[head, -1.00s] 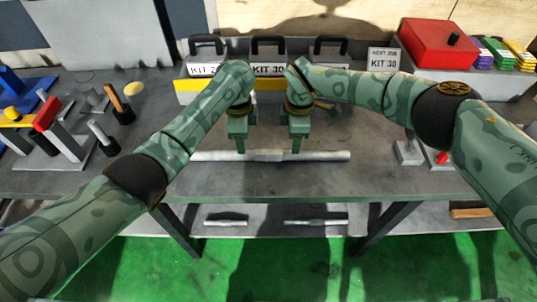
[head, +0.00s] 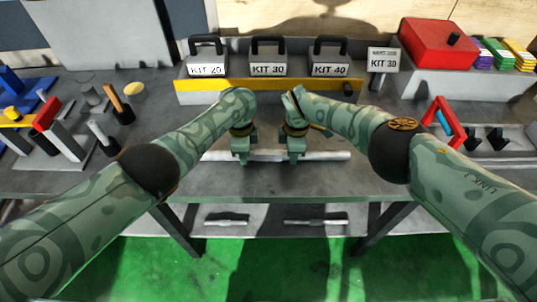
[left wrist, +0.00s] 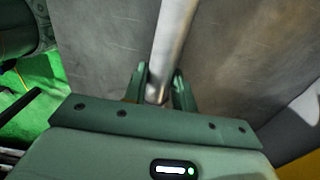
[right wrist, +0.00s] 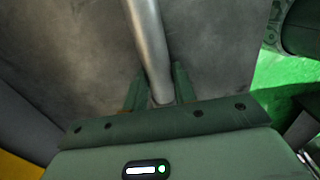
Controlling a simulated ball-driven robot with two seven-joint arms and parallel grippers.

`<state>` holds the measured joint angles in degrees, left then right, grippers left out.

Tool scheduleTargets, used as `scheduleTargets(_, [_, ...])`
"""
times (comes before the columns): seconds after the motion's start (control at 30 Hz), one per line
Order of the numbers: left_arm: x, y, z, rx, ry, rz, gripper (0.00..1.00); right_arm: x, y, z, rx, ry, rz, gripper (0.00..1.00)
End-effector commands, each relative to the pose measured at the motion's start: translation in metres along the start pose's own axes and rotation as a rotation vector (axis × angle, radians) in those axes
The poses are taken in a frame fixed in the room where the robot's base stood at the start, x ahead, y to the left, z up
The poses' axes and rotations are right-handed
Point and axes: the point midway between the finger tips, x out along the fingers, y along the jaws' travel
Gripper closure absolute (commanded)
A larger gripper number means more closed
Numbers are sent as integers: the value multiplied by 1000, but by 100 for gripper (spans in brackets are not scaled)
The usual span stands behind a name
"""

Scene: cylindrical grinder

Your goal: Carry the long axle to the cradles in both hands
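The long axle (head: 325,155) is a pale metal bar lying left to right at the table's front. My left gripper (head: 240,160) and my right gripper (head: 294,159) are down at its middle, side by side. In the left wrist view the axle (left wrist: 172,35) runs between the fingers of my left gripper (left wrist: 160,82). In the right wrist view the axle (right wrist: 148,35) runs between the fingers of my right gripper (right wrist: 159,85). The fingers are close to the axle on both sides; contact is unclear. Two dark pieces (head: 486,139) at the right may be the cradles.
A red frame (head: 455,130) stands at the right, and upright tools (head: 104,134) at the left. Two shorter bars (head: 316,222) lie on the shelf below. The tabletop in front of the axle is clear.

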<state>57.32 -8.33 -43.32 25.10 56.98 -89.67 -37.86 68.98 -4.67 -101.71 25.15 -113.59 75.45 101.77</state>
Motion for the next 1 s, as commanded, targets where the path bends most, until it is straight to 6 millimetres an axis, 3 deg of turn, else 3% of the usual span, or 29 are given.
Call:
scheduleTargets(0.03, [0, 0, 0, 0, 0, -1, 90, 0, 0, 0, 0, 0, 1, 90])
scheduleTargets(0.07, [0, 0, 0, 0, 0, 0, 98, 0, 0, 0, 0, 0, 1, 98])
scheduleTargets(0.1, [0, 0, 0, 0, 0, 0, 100, 0, 0, 0, 0, 0, 1, 100])
scheduleTargets(1.0, [0, 0, 0, -1, 0, -1, 100, -1, 1, 0, 0, 0, 2, 100])
